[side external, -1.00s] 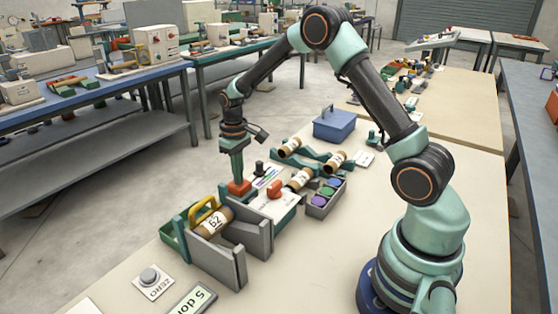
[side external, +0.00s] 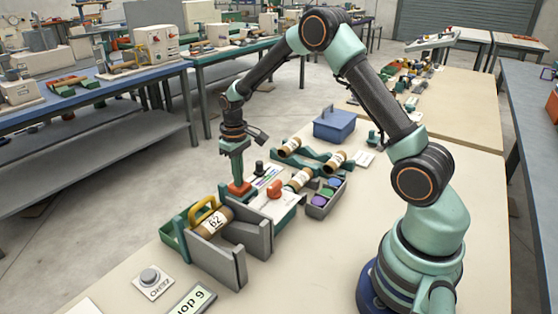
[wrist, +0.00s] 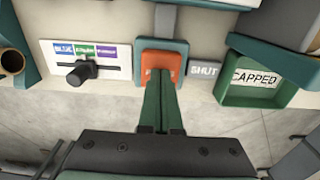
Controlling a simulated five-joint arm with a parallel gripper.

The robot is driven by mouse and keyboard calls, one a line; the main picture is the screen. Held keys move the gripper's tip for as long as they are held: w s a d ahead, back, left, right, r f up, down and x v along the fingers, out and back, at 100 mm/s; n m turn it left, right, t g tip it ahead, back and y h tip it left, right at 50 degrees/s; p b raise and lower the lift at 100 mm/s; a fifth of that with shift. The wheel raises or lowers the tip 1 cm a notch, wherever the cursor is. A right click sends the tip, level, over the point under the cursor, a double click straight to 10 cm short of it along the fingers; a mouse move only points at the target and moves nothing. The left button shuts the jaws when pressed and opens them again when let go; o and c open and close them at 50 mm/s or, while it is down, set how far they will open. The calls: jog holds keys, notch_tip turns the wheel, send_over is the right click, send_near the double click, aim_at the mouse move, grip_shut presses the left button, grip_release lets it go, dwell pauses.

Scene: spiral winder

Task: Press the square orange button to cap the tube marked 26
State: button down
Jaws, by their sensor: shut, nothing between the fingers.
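My gripper (side external: 237,180) is shut and points straight down, with its tips at the square orange button (side external: 239,188). In the wrist view the green fingers (wrist: 158,78) cover part of the orange button (wrist: 172,60), which sits in a teal frame; they appear to touch it. The button looks pressed low. A brown tube (side external: 216,218) lies in the grey holder under a yellow handle; its label reads like 62 in the side view. More brown tubes (side external: 299,179) lie behind on green racks; their numbers are too small to read.
A colour slider (wrist: 82,72) is left of the button and a SHUT label (wrist: 203,69) right of it. A green tray marked CAPPED (wrist: 231,93) stands further right.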

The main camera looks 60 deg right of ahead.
notch_tip(320, 180, up, 7)
jog(key=shift+r, duration=0.15)
dwell(0.7)
jog(key=s+a+r+t, duration=0.2)
jog(key=s+a+r, duration=0.2)
jog(key=s+r, duration=0.45)
jog(key=s+a+r+t, duration=0.1)
jog(key=s+r, duration=0.1)
jog(key=s, duration=0.3)
jog(key=s+a+r+t, duration=0.2)
jog(key=s, duration=0.3)
jog(key=shift+a+r+t, duration=0.2)
jog(key=shift+a+t, duration=0.05)
jog(key=shift+t, duration=0.05)
dwell(0.9)
